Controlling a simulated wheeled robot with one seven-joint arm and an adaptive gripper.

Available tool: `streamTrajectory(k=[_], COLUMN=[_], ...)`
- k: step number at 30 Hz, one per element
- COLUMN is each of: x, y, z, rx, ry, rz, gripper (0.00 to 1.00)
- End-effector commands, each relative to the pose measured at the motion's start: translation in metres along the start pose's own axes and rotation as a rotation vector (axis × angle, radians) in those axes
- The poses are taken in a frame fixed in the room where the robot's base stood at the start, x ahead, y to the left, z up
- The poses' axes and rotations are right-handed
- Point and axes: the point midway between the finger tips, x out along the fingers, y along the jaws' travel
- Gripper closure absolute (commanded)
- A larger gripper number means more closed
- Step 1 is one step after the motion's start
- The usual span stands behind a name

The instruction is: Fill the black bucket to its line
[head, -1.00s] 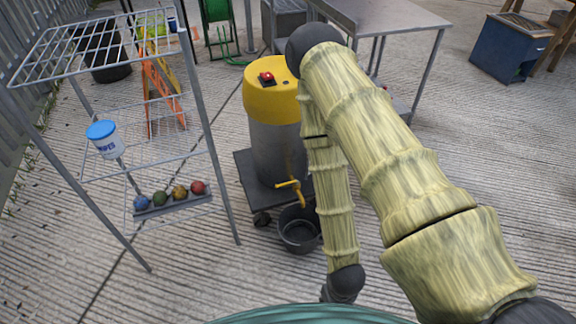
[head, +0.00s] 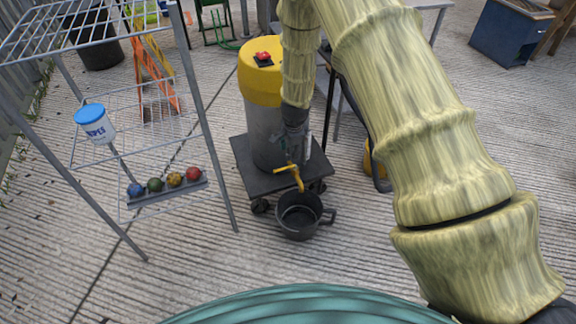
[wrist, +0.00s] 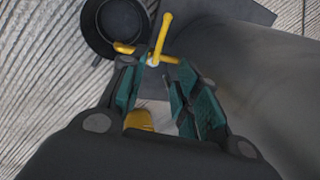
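The black bucket (head: 283,222) stands upright on the ground under the yellow tap (head: 293,175) of a grey drum with a yellow top (head: 262,85). Its inside looks dark; I cannot make out a line or a liquid level. In the wrist view the bucket (wrist: 88,32) is at the upper left, with the tap (wrist: 163,38) just right of it. My gripper (head: 300,150) is beside the drum's front, just above the tap. In the wrist view my gripper (wrist: 158,85) is open, its teal-padded fingers apart, the tap at or just beyond the tips. Contact is unclear.
The drum sits on a dark wheeled platform (head: 258,181) and has a red button (head: 263,58) on top. A wire rack (head: 193,95) at left holds a white tub with blue lid (head: 95,122) and several coloured balls (head: 174,180). Ribbed ground in front is clear.

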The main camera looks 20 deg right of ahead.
Motion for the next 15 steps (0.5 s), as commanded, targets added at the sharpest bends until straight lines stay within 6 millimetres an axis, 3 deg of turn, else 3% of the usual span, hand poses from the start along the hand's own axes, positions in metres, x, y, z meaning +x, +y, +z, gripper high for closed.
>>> streamTrajectory(k=[15], x=[0.077], y=[0.003], z=[-0.001], rx=[-0.002], ry=[0.001], rz=[0.002], gripper=[0.68])
